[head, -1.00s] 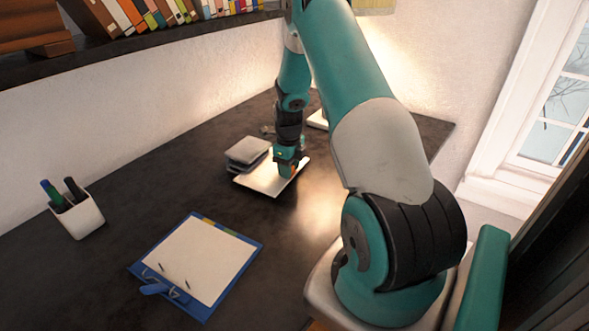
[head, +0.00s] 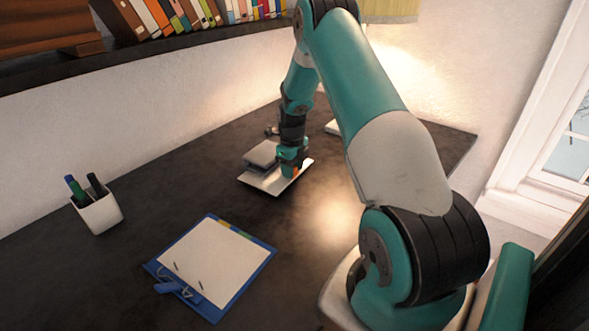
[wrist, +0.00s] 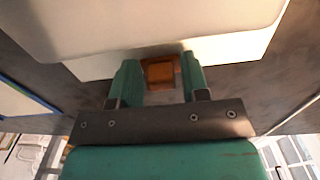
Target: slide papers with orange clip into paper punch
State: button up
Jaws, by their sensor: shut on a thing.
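My gripper (head: 291,167) is shut on the orange clip (head: 296,171) at the right end of the white papers (head: 262,182). The papers lie low over the dark desk. The grey paper punch (head: 262,153) stands just behind and left of them, and their far edge meets or passes under it. Whether they are in its slot is hidden. In the wrist view the orange clip (wrist: 159,73) sits between the two green fingers, the papers (wrist: 228,62) spread beyond it, and a large pale shape, likely the punch (wrist: 130,25), covers their far part.
A white pen cup (head: 101,214) stands on the left. A small dark item (head: 271,131) is behind the punch. A lamp (head: 390,10) and bookshelf line the back. The desk between clipboard and punch is clear.

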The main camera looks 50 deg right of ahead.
jog(key=o, duration=1.1)
jog(key=shift+c, duration=0.2)
notch_tip(320, 180, up, 17)
jog(key=b, duration=0.1)
jog(key=shift+r, duration=0.2)
